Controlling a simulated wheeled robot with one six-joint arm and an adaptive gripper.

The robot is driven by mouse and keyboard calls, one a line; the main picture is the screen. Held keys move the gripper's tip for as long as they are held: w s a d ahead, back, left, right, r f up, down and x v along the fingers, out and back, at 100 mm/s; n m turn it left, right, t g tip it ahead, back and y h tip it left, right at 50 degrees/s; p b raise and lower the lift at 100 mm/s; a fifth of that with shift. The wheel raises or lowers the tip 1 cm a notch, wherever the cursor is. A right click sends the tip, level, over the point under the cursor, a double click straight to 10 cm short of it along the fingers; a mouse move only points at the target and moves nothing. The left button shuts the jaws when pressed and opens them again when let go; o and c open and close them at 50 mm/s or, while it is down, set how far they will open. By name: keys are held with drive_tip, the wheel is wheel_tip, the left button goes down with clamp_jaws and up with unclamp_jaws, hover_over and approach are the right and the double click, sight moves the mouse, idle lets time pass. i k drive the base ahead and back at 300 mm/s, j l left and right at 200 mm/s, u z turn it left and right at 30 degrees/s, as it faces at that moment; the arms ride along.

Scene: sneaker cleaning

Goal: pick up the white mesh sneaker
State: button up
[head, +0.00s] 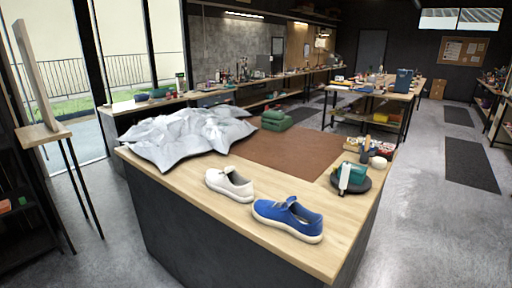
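The white sneaker (230,184) stands upright on the near part of the wooden worktop (297,257), close to its front left edge. Its mesh texture is too small to make out. A blue sneaker with a pale sole (288,217) stands just to its right and nearer to me, with a small gap between them. My gripper is not in view, so its state and its distance from the shoes are not shown.
A crumpled grey-white cloth (185,135) lies behind the white sneaker. A brown mat (290,153) covers the middle of the worktop. A dark round tray (361,187) holds a teal item and a white bottle. Folded green cloths (277,121) lie behind. Grey floor (425,225) is open on the right.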

sight(229, 182)
drive_tip(key=i+u, duration=0.2)
drive_tip(key=u, duration=0.2)
drive_tip(key=i+l+u, duration=0.15)
drive_tip(key=u, duration=0.2)
drive_tip(key=i+l+u, duration=0.15)
drive_tip(key=u, duration=0.25)
